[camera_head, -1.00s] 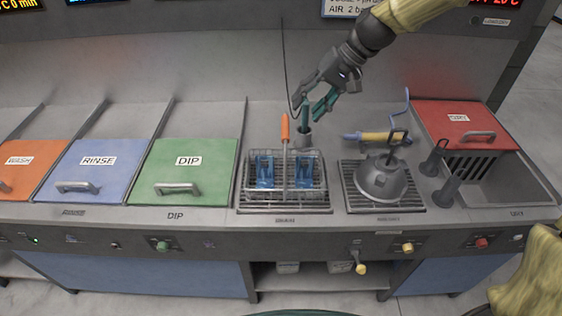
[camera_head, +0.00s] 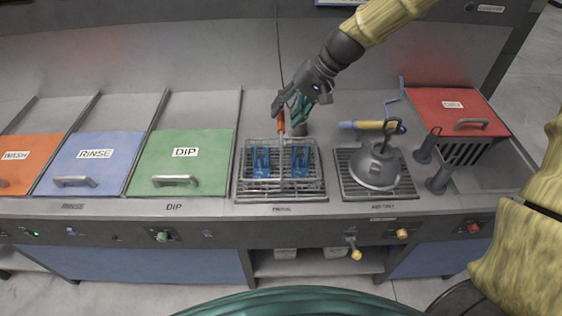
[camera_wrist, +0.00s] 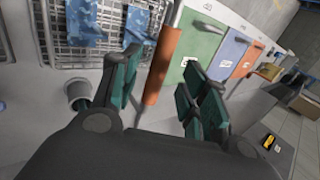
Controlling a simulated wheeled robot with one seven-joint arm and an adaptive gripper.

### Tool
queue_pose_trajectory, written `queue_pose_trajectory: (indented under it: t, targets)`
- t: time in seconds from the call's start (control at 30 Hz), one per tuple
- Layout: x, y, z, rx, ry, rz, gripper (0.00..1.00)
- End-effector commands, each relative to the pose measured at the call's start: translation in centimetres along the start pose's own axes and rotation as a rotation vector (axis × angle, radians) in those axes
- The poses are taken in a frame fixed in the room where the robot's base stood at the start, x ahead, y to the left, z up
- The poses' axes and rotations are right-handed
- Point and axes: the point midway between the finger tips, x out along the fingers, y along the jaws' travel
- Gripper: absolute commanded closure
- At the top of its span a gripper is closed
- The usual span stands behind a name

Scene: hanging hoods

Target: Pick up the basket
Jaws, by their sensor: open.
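The wire basket (camera_head: 311,182) stands on a grate in the counter and holds two blue pieces (camera_head: 261,162). Its upright handle has an orange grip (camera_head: 281,121). My gripper (camera_head: 284,104) is at the top of this grip, behind the basket. In the wrist view the orange grip (camera_wrist: 161,66) stands between the green finger pads of my open gripper (camera_wrist: 155,95). I cannot tell whether a pad touches it. The basket mesh (camera_wrist: 55,22) and the blue pieces (camera_wrist: 137,22) show at the upper left of the wrist view.
Orange (camera_head: 25,165), blue (camera_head: 95,165) and green (camera_head: 185,160) lids lie to the left. A grey dome-shaped vessel (camera_head: 375,172) stands on a grate to the right. Beyond it are dark posts (camera_head: 440,180) and a red lid (camera_head: 455,112). A yellow-handled tool (camera_head: 370,125) lies behind the vessel.

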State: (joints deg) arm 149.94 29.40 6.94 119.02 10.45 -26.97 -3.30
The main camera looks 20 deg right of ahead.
Motion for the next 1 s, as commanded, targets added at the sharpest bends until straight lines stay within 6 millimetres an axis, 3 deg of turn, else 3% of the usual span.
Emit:
queue_pose_trajectory:
  t: [0.4,0.77,1.0]
  targets:
    - [3.3,0.2,-0.1,0.001,0.0,0.001,0.56]
    - [3.7,0.2,-0.1,0.001,0.001,0.0,0.56]
    - [3.7,0.2,-0.1,0.0,0.001,0.001,0.99]
